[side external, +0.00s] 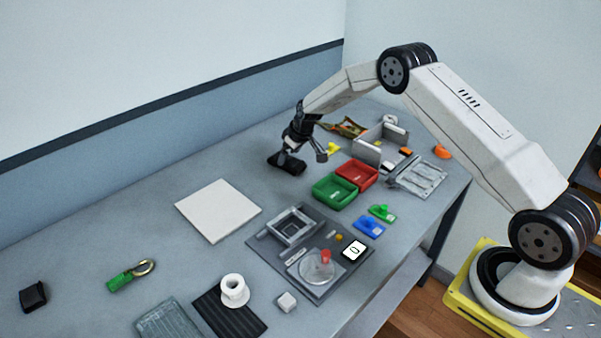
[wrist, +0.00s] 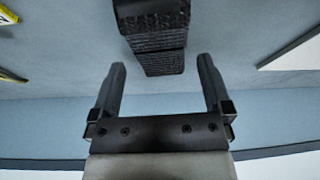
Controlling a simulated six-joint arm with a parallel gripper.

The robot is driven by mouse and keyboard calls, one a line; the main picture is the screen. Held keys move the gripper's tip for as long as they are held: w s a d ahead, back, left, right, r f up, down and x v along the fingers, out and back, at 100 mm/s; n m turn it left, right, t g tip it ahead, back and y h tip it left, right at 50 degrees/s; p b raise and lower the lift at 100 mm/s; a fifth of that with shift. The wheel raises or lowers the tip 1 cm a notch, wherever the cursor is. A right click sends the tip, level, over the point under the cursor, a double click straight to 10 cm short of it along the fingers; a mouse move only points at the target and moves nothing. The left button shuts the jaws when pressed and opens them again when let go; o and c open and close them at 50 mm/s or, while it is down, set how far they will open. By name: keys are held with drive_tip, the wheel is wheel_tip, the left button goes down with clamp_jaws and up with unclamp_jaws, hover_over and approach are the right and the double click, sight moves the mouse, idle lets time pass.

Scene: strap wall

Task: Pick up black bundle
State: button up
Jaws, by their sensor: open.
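The black bundle shows in the wrist view (wrist: 158,40) as a thick dark block of ribbed, strap-like layers, partly cut off by the top edge. Its lower end lies between the tip ends of my gripper's two fingers (wrist: 161,63), with room on both sides. The fingers are spread and hold nothing. In the side view my gripper (side external: 302,150) points down over the back of the table, and a dark shape that looks like the bundle (side external: 288,164) lies right beside it. Contact there cannot be told.
A white board (side external: 218,210) lies to the left with clear table around it. Green (side external: 335,191) and red (side external: 357,173) trays stand to the right. A small yellow item (side external: 333,148) is close by. Another black block (side external: 33,296) lies far left. The wall (side external: 220,120) runs behind.

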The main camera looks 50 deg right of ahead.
sight(288, 159)
drive_tip(key=shift+x, duration=1.55)
drive_tip(key=shift+f, duration=0.25)
drive_tip(key=shift+d, duration=0.1)
drive_tip(key=c, duration=1.3)
drive_tip(key=shift+o, duration=0.2)
drive_tip(key=shift+r, duration=0.2)
